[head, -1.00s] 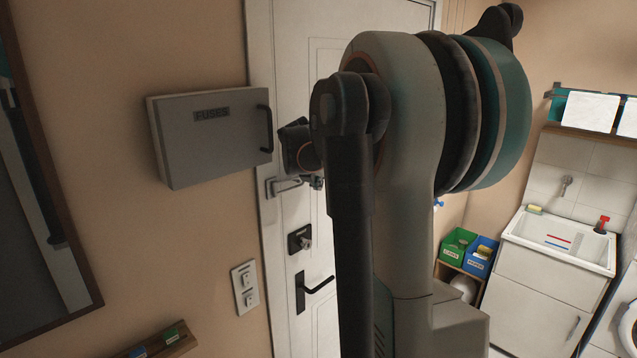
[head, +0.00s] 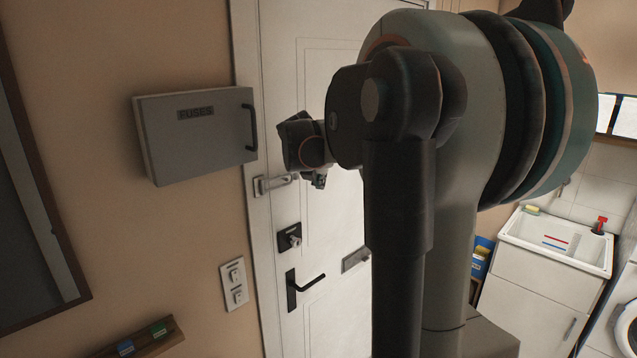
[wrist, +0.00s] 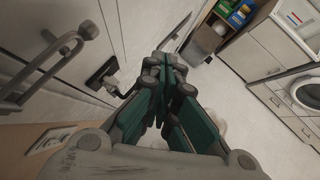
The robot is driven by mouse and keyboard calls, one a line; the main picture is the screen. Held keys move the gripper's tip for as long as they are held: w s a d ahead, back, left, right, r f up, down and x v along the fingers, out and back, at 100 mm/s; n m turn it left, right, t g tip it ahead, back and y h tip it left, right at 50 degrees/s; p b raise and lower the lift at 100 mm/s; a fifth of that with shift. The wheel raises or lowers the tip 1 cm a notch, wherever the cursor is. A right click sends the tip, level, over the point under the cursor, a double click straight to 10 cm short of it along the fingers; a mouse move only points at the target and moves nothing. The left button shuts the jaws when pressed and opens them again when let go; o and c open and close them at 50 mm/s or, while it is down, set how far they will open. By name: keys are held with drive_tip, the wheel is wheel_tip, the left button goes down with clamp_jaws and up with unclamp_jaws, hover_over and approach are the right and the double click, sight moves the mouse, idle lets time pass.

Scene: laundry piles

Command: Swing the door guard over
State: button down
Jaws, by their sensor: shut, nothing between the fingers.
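The metal door guard (head: 272,184) is mounted at the left edge of the white door (head: 300,90), above the lock. In the wrist view its looped bar (wrist: 42,72) lies at the left, with its end beside a round metal knob (wrist: 90,31). I cannot tell whether the bar is around the knob or beside it. My gripper (head: 320,181) is just right of the guard in the head view, partly hidden by my wrist. In the wrist view my gripper (wrist: 165,66) is shut and empty, apart from the bar.
A grey fuse box (head: 196,135) juts from the wall left of the guard. Below the guard are a black lock (head: 289,237) and a black door handle (head: 304,288). A sink cabinet (head: 535,285) stands at the right. My arm hides much of the door.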

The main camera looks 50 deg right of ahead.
drive_tip(key=s+r, duration=0.5)
drive_tip(key=shift+a+r, duration=0.15)
drive_tip(key=shift+a, duration=0.2)
idle(0.3)
